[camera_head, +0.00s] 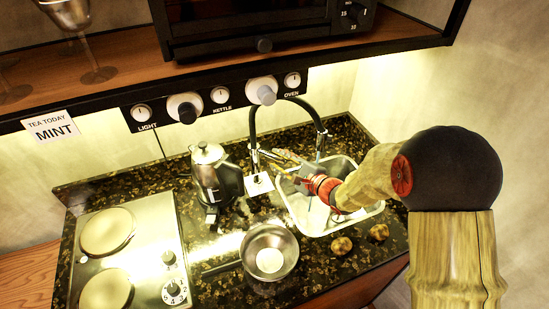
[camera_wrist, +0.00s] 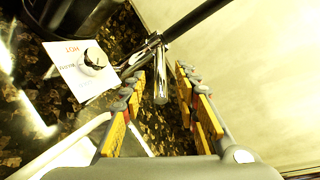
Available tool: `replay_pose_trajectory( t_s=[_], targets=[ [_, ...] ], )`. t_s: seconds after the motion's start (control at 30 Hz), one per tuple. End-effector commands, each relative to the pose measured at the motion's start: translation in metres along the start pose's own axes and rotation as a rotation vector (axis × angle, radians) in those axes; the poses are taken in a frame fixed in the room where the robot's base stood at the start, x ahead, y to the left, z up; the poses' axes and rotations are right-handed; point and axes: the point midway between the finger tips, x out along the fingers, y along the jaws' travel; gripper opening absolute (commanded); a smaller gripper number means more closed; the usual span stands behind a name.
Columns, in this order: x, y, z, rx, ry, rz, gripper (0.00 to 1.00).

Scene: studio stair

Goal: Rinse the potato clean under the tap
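Two brown potatoes, one on the left (camera_head: 341,245) and one on the right (camera_head: 379,232), rest on the counter in front of the sink (camera_head: 345,222). The black arched tap (camera_head: 253,122) stands behind the sink. My gripper (camera_head: 284,160) reaches over the sink to the tap's base. In the wrist view my gripper (camera_wrist: 160,82) has its fingers apart, with nothing held. A chrome part of the tap (camera_wrist: 160,85) shows between the fingers; I cannot tell whether they touch it.
A kettle (camera_head: 208,172) stands left of the tap, and a two-plate hob (camera_head: 147,232) is farther left. A shelf with knobs (camera_head: 220,95) overhangs the back of the counter.

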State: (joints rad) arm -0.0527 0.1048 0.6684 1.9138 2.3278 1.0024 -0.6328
Motion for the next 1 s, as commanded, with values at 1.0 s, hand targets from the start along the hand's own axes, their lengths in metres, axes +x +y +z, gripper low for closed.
replay_pose_trajectory(
  t_s=[1.0],
  targets=[
    [-0.087,0.000,0.000,0.000,0.000,0.000,0.31]
  ],
)
